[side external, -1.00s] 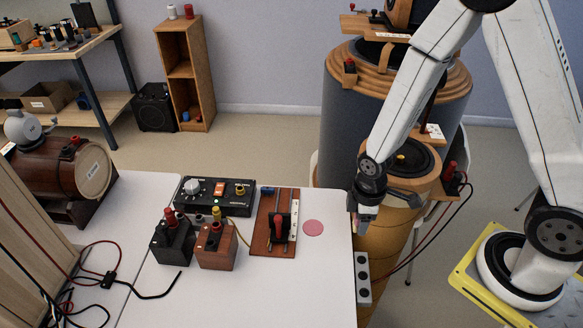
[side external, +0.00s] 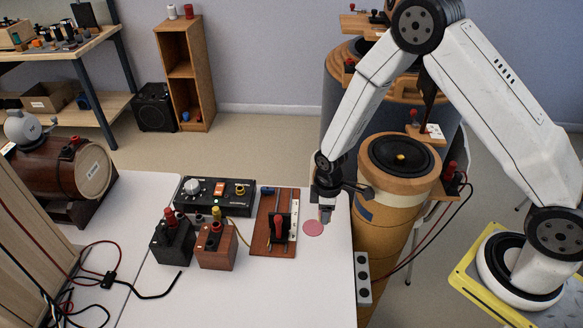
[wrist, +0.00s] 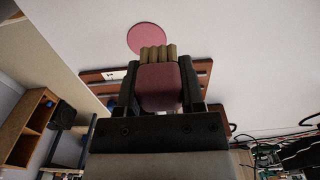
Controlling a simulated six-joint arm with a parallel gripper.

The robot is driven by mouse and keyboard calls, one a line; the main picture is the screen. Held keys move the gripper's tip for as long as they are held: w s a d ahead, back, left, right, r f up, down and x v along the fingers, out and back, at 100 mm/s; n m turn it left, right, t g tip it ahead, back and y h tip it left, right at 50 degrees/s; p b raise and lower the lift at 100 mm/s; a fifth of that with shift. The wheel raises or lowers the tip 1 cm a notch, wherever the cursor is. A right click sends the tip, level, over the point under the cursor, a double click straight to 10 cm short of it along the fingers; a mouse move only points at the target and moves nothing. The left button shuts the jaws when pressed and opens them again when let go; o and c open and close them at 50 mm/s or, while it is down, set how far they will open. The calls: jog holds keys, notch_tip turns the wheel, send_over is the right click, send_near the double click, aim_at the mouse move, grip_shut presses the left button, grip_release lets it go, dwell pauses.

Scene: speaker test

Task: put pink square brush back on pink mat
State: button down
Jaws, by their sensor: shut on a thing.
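The pink mat (side external: 313,229) is a flat round disc lying on the white table near its right edge. It also shows in the wrist view (wrist: 147,38), beyond the brush's tip. The pink square brush (wrist: 160,88) is a dull pink block with several tan tufts at its far end. In the wrist view it sits between both fingers of my gripper, which is shut on it. In the side view my gripper (side external: 326,208) hangs just behind and right of the mat, low over the table. The exact gap between brush and table cannot be told.
A wooden board with a red-handled switch (side external: 278,230) lies just left of the mat. A black control box (side external: 215,195) and terminal blocks (side external: 216,247) stand further left. Tall speaker drums (side external: 398,165) stand close right of the table. The table's front is clear.

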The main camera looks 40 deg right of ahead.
aim_at(313, 227)
jog(key=shift+w+a+f, duration=0.1)
jog(key=shift+w+f, duration=1.4)
jog(key=shift+f, duration=0.3)
jog(key=shift+w+f, duration=0.25)
jog(key=shift+f, duration=1.6)
jog(key=shift+f, duration=0.1)
jog(key=shift+c, duration=1)
grip_release()
